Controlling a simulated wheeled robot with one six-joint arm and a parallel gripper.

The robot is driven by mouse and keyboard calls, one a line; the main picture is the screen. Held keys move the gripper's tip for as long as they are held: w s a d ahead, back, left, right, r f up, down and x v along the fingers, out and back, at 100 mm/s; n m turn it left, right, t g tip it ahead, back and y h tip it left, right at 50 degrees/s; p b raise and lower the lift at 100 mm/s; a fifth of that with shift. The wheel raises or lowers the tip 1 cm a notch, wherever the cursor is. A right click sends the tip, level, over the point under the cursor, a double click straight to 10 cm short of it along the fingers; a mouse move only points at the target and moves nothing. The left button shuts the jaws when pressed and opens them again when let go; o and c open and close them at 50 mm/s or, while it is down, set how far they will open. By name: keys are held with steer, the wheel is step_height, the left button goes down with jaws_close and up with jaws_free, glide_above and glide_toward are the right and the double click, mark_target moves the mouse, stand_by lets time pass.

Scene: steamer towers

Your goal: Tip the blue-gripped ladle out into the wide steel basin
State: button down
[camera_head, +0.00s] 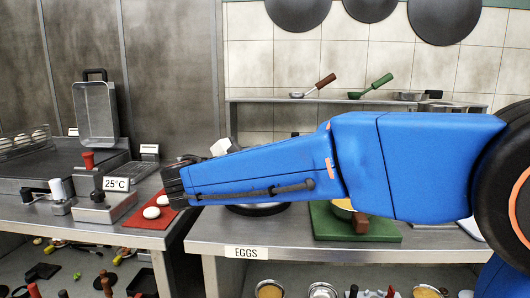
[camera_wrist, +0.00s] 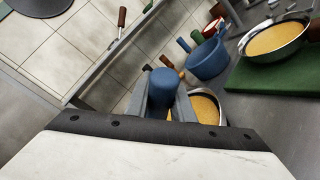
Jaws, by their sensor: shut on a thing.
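In the wrist view my gripper (camera_wrist: 166,98) is shut on the blue grip of the ladle (camera_wrist: 161,82), which sits between the two grey fingers. Just beyond the fingers is a round steel rim with yellow contents (camera_wrist: 207,108), partly hidden by my gripper. I cannot tell whether it is the ladle's bowl or a separate vessel. In the head view my blue arm crosses the picture and hides the ladle and my fingers. I cannot pick out the wide steel basin with certainty.
A steel pan of yellow food (camera_wrist: 275,38) with a brown handle stands on a green board (camera_wrist: 270,78). A blue pot (camera_wrist: 207,60) is beside it. A back shelf (camera_head: 270,100) holds ladles. A red mat with white eggs (camera_head: 152,212) lies left, across a counter gap.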

steer(key=d+f+m+g+y, duration=0.1)
steer(key=g+y, duration=0.1)
steer(key=w+d+f+m+g+y, duration=0.1)
steer(key=y, duration=0.1)
steer(key=f+g+y, duration=0.2)
steer(key=shift+w+d+m+g, duration=0.3)
steer(key=shift+d+m, duration=0.1)
stand_by(0.3)
steer(key=shift+d, duration=0.1)
stand_by(0.4)
steer(key=shift+d+f+m+g+y, duration=0.1)
steer(key=shift+f+m+g+y, duration=0.2)
steer(key=shift+f+g+y, duration=0.25)
steer(key=shift+w+r, duration=0.1)
stand_by(0.5)
steer(key=shift+d+f+g+y, duration=0.1)
steer(key=shift+f+g+y, duration=0.3)
steer(key=shift+y, duration=0.25)
steer(key=shift+f, duration=0.1)
stand_by(0.5)
